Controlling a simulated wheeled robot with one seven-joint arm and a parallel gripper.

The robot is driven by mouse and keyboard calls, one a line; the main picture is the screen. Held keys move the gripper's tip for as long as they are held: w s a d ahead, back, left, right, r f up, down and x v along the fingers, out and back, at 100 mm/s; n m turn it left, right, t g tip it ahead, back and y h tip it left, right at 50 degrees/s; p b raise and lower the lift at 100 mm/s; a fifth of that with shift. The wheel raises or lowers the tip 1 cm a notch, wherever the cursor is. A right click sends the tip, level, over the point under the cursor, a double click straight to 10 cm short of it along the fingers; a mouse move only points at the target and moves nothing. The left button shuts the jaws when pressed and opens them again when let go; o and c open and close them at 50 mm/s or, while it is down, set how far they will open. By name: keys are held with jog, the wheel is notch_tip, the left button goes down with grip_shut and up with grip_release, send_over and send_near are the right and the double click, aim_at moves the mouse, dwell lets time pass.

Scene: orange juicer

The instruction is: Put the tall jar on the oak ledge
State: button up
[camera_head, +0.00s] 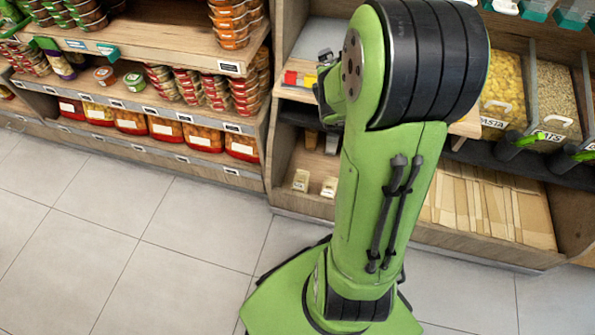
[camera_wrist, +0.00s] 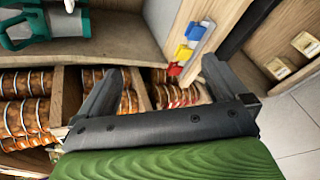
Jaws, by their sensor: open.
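My gripper (camera_wrist: 160,68) is open in the wrist view, its dark fingers apart with no object held between them. In the head view my green arm covers most of it. I cannot single out the tall jar for sure. A slim purple jar with a green lid (camera_head: 56,62) stands on the left shelf in the head view, well away from my gripper. A light wooden ledge (camera_head: 297,95) shows beside my arm, partly hidden by it; I cannot tell if it is the oak ledge.
Red, yellow and blue pieces (camera_wrist: 185,50) are by the wooden panel beyond my right finger. Stacked orange jars (camera_wrist: 22,112) fill compartments on the left. A teal device (camera_wrist: 28,25) is at upper left. Pasta bins (camera_head: 502,92) stand at the right. The tiled floor (camera_head: 120,235) is clear.

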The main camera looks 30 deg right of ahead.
jog(key=s+a+r+m+g+y, duration=0.1)
jog(key=s+a+r+m+y, duration=0.15)
jog(key=a, duration=0.35)
jog(key=s+a+r+m+y, duration=0.1)
jog(key=s+a+r+m, duration=0.1)
jog(key=a+m, duration=0.3)
jog(key=s+a+m+g+y, duration=0.4)
jog(key=s+a+m, duration=0.4)
jog(key=s+a, duration=0.5)
jog(key=s, duration=0.3)
jog(key=shift+s, duration=0.2)
